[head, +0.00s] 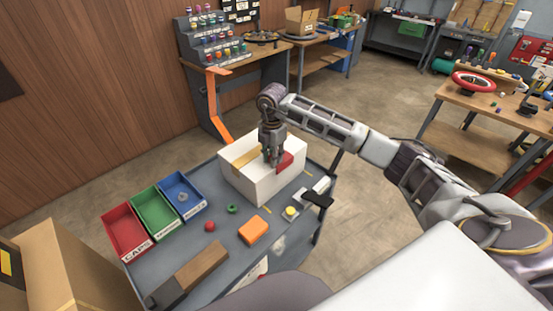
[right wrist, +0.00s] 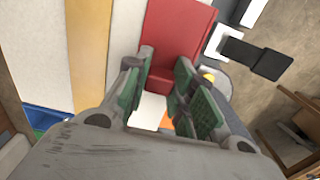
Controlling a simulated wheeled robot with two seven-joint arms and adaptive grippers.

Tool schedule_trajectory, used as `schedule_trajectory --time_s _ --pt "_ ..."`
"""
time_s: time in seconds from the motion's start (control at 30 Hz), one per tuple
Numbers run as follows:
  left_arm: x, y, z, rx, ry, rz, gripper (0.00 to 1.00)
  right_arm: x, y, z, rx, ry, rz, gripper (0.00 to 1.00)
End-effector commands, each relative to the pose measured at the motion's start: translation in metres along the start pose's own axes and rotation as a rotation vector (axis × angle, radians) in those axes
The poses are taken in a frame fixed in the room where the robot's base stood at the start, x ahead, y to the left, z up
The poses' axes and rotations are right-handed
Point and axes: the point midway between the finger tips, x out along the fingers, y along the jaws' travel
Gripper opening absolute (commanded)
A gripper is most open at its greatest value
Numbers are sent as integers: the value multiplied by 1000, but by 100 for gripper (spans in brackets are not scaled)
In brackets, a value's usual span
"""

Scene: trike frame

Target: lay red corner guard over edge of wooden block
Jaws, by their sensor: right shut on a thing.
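The red corner guard (head: 286,161) is at the right-hand top edge of a white box on the cart. My right gripper (head: 273,160) points down there and is shut on the guard. In the right wrist view the red guard (right wrist: 178,35) reaches up from between the green-padded fingers (right wrist: 172,95). Whether it still touches the box is hard to tell. The wooden block (head: 195,272) lies on the cart's near left part, a long brown bar with a darker side. My left gripper is not in view.
The white box (head: 245,185) with a tan tape strip stands on the grey cart (head: 222,248). Red (head: 124,229), green (head: 155,212) and blue (head: 182,194) bins line the left edge. An orange block (head: 254,231), a red knob (head: 210,226) and a green ring (head: 232,209) lie between.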

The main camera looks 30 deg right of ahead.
Motion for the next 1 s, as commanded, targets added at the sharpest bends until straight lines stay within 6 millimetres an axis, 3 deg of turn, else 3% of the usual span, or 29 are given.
schedule_trajectory --time_s 0.27,0.73,1.0 --pt "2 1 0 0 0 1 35 -6 -1 0 -1 0 -5 8" --pt "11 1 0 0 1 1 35 -72 0 0 -1 0 -1 8" --pt "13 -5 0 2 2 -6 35 -95 0 0 -1 0 -2 8"
